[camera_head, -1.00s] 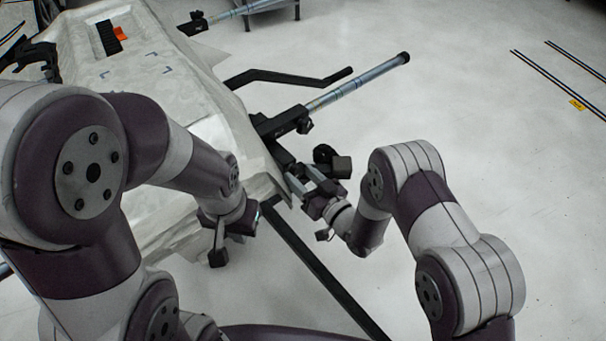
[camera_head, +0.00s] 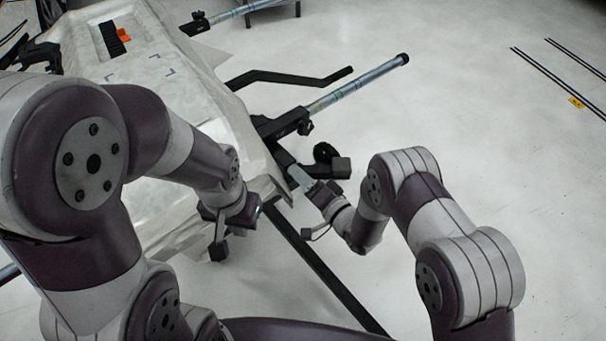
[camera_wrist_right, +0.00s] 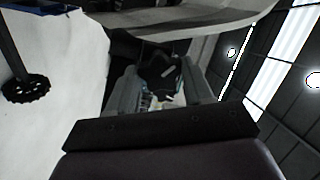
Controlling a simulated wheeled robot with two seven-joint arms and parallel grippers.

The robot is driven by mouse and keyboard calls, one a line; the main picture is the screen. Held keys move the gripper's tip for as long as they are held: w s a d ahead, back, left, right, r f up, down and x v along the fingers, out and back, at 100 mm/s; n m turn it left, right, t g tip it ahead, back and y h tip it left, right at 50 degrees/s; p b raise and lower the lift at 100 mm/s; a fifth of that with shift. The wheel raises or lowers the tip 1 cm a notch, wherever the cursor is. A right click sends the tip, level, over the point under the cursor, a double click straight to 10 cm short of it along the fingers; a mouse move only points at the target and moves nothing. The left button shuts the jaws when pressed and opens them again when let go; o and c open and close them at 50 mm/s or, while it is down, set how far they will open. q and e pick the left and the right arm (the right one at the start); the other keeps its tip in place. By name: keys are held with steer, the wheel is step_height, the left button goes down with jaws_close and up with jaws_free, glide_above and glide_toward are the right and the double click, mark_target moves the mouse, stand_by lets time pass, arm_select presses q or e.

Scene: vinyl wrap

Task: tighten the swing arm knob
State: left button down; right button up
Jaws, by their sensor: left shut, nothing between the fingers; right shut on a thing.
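The swing arm is a black bar (camera_head: 283,124) at the near right corner of the covered table, with a metal tube running out to the right. My right gripper (camera_head: 291,172) is at the lower end of this black assembly. In the right wrist view its two grey fingers (camera_wrist_right: 162,88) are closed around a dark part (camera_wrist_right: 160,66), seemingly the swing arm knob, whose shape is mostly hidden. My left gripper (camera_head: 218,248) is shut and empty, pointing down beside the table's near edge, apart from the swing arm.
The table (camera_head: 135,50) has a pale wrinkled cover. A black round piece (camera_head: 325,152) sticks out just beyond my right gripper. A bent black bar (camera_head: 290,77) extends above the metal tube (camera_head: 358,84). A dark leg (camera_head: 325,275) runs below. The floor at right is open.

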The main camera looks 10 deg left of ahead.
steer(key=shift+w+d+r+m+y+p, duration=0.1)
steer(key=shift+m+p, duration=0.35)
steer(key=shift+m, duration=1.9)
steer(key=shift+a+r+m+y+p, duration=0.1)
steer(key=shift+m+p, duration=0.3)
steer(key=shift+m, duration=2)
steer(key=shift+w+d+r+m+y+p, duration=0.1)
steer(key=shift+m+p, duration=0.35)
steer(key=shift+m, duration=1.9)
steer(key=o, duration=1)
steer(key=shift+f, duration=0.1)
steer(key=shift+s, duration=0.1)
steer(key=shift+p+v, duration=0.95)
steer(key=shift+v, duration=5.35)
